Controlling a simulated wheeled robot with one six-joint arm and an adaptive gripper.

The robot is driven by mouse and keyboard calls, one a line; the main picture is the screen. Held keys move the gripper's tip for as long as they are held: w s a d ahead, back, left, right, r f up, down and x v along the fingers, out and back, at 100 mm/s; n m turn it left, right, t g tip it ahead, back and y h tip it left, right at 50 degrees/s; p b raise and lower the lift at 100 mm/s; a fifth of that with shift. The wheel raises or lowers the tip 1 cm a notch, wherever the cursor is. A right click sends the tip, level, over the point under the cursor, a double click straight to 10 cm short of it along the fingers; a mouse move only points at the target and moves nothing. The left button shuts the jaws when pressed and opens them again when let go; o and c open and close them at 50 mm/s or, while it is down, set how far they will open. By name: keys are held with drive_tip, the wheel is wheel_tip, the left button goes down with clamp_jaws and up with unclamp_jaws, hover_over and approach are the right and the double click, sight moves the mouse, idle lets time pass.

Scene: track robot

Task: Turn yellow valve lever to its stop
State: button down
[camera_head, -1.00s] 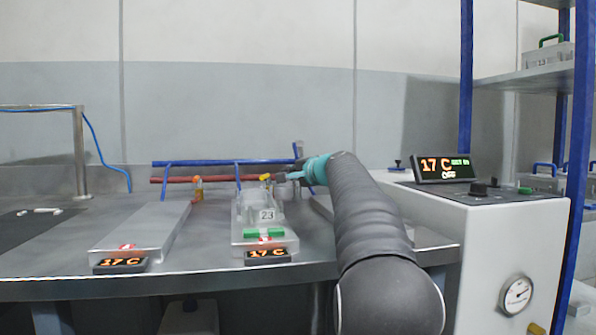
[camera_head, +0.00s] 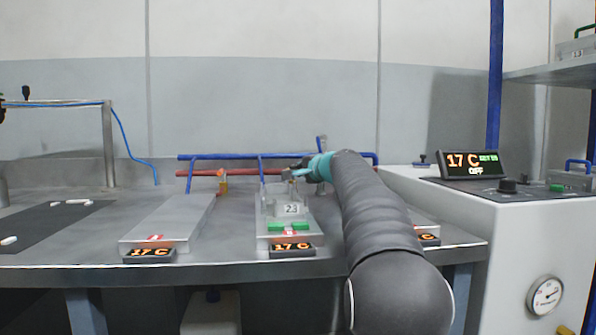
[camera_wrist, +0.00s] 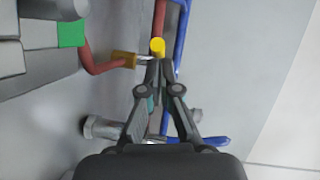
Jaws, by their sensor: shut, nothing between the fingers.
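The yellow valve lever (camera_wrist: 157,46) shows its rounded yellow end in the wrist view, beside the red pipe. A brass-coloured valve fitting (camera_wrist: 123,59) sits just left of it on the red pipe. My gripper (camera_wrist: 165,64) is shut and empty, its fingertips right at the lever's yellow end. I cannot tell whether they touch it. In the head view, my gripper (camera_head: 291,174) is behind the clear container at the pipes, and it hides the lever there.
A clear container marked 23 (camera_head: 278,203) with green clips stands on the middle heating plate (camera_head: 264,240). Another plate (camera_head: 165,225) is bare at left. Blue pipe (camera_head: 225,157) and red pipe (camera_head: 198,173) run along the back. A white cabinet (camera_head: 520,240) stands right.

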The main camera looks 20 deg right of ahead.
drive_tip(key=shift+a, duration=0.15)
drive_tip(key=shift+w+a, duration=0.25)
drive_tip(key=shift+a, duration=0.2)
drive_tip(key=shift+w+a, duration=0.2)
drive_tip(key=shift+a, duration=0.25)
drive_tip(key=shift+w+a, duration=0.55)
drive_tip(key=shift+a, duration=0.15)
